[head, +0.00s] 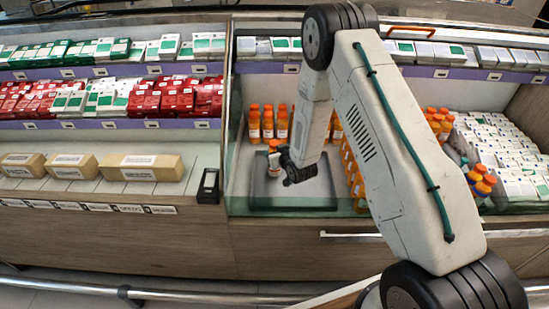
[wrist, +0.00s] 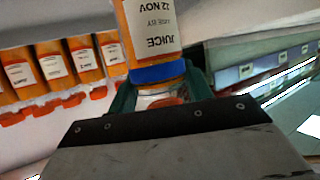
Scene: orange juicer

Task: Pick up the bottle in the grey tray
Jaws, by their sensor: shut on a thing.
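The juice bottle (head: 274,163) is at the grey tray (head: 262,188) in the head view, with an orange top and a pale label. In the wrist view the bottle (wrist: 152,30) is orange with a white label reading upside down and a blue band. My gripper (head: 287,160) is at the bottle's right side in the head view. In the wrist view my gripper (wrist: 160,92) has its green fingers on both sides of the bottle, shut on it. I cannot tell whether the bottle's base touches the tray.
Several orange bottles (head: 267,123) stand behind the tray, and another row (head: 355,178) stands to its right, partly hidden by my arm. A glass front edge (head: 285,212) runs before the tray. Brown boxes (head: 140,167) lie on the shelf at left.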

